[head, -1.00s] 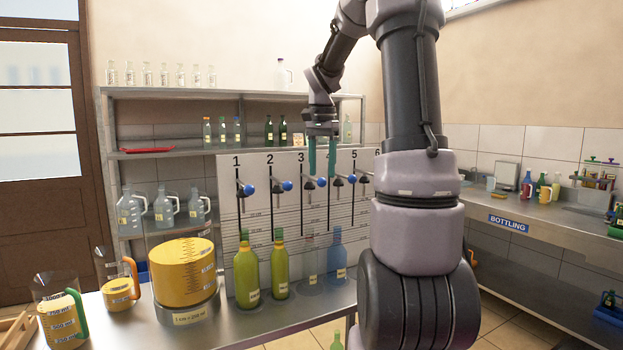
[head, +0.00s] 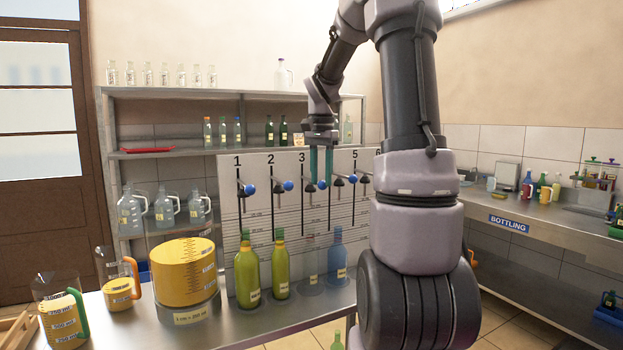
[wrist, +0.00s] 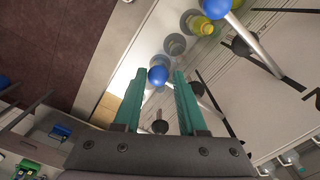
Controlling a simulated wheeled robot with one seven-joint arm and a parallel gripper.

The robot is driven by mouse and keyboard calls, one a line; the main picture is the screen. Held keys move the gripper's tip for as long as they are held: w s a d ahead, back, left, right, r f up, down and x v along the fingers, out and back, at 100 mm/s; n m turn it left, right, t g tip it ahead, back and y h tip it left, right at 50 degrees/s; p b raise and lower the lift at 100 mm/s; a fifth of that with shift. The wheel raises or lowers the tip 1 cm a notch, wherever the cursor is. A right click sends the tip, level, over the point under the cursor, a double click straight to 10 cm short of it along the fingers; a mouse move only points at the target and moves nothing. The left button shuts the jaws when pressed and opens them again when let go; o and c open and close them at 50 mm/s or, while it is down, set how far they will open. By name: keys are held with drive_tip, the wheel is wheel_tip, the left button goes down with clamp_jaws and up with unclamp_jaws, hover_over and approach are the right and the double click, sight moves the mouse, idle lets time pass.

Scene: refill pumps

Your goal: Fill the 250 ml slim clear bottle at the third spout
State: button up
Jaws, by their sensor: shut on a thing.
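The slim clear bottle (head: 311,262) stands upright on the counter below the third spout (head: 311,188). Its liquid level is too faint to tell. The third spout's blue knob (head: 322,184) sits between my fingertips; it also shows in the wrist view (wrist: 158,75). My gripper (head: 321,176) points down and is shut on this knob. In the wrist view, the clear bottle (wrist: 175,45) shows from above, just beyond the knob.
Yellow-green bottles (head: 247,272) stand under spouts one and two, and a blue bottle (head: 337,260) stands right of the clear one. A round yellow container (head: 184,272) and measuring jugs (head: 119,285) occupy the counter's left. Shelves behind hold bottles.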

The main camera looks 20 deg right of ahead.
wheel_tip(320, 180, down, 10)
drive_tip(key=shift+d+r, duration=0.15)
drive_tip(key=shift+d, duration=0.25)
idle(0.5)
drive_tip(key=shift+f, duration=0.55)
drive_tip(key=shift+r, duration=0.1)
idle(3.2)
drive_tip(key=shift+r, duration=5.55)
drive_tip(key=o, duration=1.1)
drive_tip(key=shift+d, duration=0.1)
drive_tip(key=r, duration=1.7)
drive_tip(key=shift+a+r, duration=0.2)
drive_tip(key=shift+r, duration=0.2)
